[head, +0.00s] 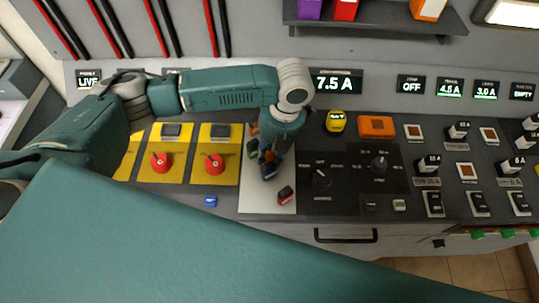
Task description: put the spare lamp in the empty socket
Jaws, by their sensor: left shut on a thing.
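My left gripper (268,164) points down over a white panel (268,203) in the middle of the console. It is shut on a small dark blue thing, mostly hidden by the fingers; I cannot tell for sure that this is the spare lamp. Beside the gripper, a green piece (252,148) and an orange piece (253,129) show in part on the panel. A small red piece (286,195) is near the panel's front right. The empty socket cannot be made out; the gripper hides part of the panel. My right gripper is not in view.
A small blue piece (210,200) is on the console's front edge strip. Yellow plates with red knobs (214,163) stand left of the panel. A black dial plate (321,181), a yellow button (335,122) and several switches lie to the right. A shelf (380,18) hangs above.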

